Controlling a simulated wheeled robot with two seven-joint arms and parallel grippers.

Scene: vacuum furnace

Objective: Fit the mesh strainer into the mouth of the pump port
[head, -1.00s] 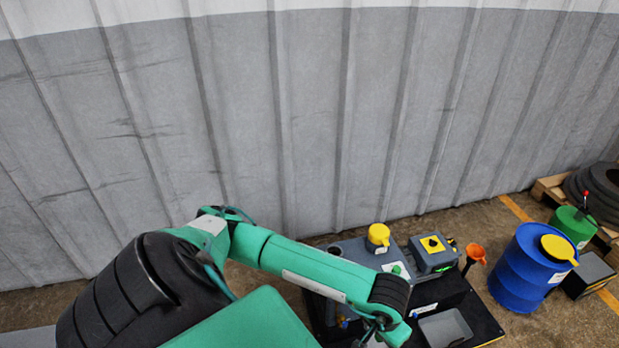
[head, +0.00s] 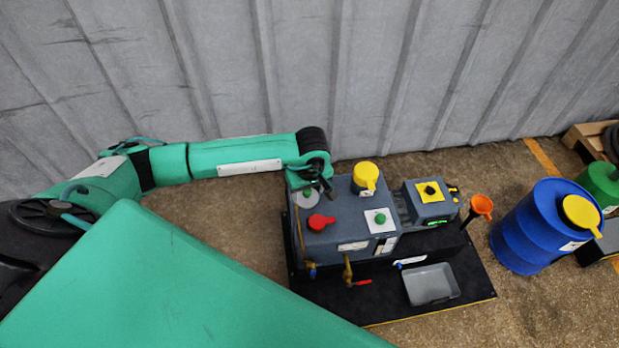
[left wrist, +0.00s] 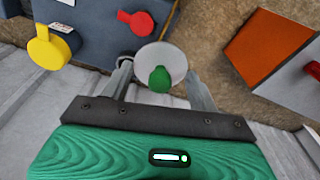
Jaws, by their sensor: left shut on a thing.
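A pale round disc with a green knob, apparently the mesh strainer (left wrist: 174,59), sits between the fingers of my left gripper (left wrist: 160,88) in the left wrist view. The jaws are shut on it. In the head view my left gripper (head: 321,187) is over the far left corner of the grey pump unit (head: 335,233), and the disc (head: 306,198) shows just below it. A dark ring (left wrist: 125,57) shows beside one fingertip; I cannot tell whether it is the pump port's mouth. I cannot tell whether the disc touches the unit. My right gripper is out of view.
The unit carries a red knob (head: 320,222), a yellow cap (head: 366,176) and a white plate with a green knob (head: 379,219). A grey tray (head: 432,284), an orange funnel (head: 482,206) and a blue drum (head: 535,228) stand to the right. A corrugated wall is behind.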

